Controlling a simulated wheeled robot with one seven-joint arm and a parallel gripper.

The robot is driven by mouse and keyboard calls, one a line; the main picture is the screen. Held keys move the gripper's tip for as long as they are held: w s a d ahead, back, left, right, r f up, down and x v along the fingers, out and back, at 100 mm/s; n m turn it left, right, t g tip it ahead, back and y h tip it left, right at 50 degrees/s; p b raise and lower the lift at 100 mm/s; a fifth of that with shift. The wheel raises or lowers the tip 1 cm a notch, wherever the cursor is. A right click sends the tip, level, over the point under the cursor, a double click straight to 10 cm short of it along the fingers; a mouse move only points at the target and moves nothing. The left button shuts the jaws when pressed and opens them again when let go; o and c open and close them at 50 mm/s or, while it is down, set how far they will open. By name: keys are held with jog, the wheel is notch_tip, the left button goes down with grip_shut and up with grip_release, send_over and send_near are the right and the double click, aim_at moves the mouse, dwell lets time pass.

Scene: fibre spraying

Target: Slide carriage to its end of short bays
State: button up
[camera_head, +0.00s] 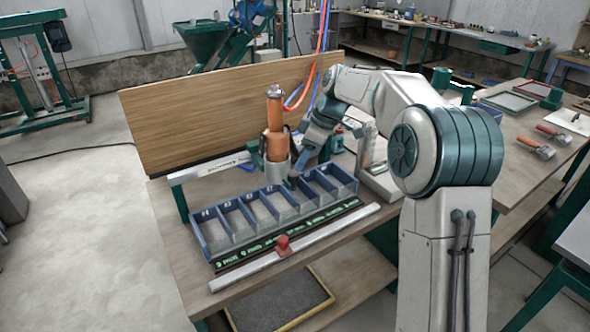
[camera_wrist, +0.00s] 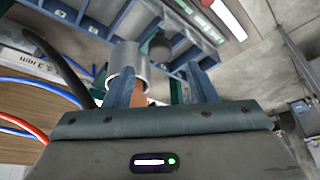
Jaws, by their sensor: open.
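The carriage appears to be a small red-knobbed slider (camera_head: 283,243) on a pale metal rail (camera_head: 330,228) along the table's front. It sits near the middle of the rail. A row of blue bays (camera_head: 207,240) with numbered fronts stands behind it, above a dark strip with green labels. My gripper (camera_head: 298,172) is behind the bays, well away from the red slider. Its blue fingers (camera_wrist: 163,88) are apart in the wrist view. A grey metal cylinder (camera_wrist: 127,65) with some orange below shows close to the left finger; contact cannot be told.
An orange upright tool (camera_head: 275,108) with a grey collar stands behind the bays. Red and blue hoses (camera_head: 318,50) hang in front of a wooden board (camera_head: 200,105). A pale upright stand (camera_head: 375,165) is right of the bays. The table front beside the rail is clear.

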aim_at(295, 173)
jog(key=p+x, duration=0.1)
jog(key=x, duration=0.5)
jog(key=shift+f, duration=0.2)
jog(key=shift+c, duration=0.3)
grip_shut()
jog(key=shift+d, duration=0.1)
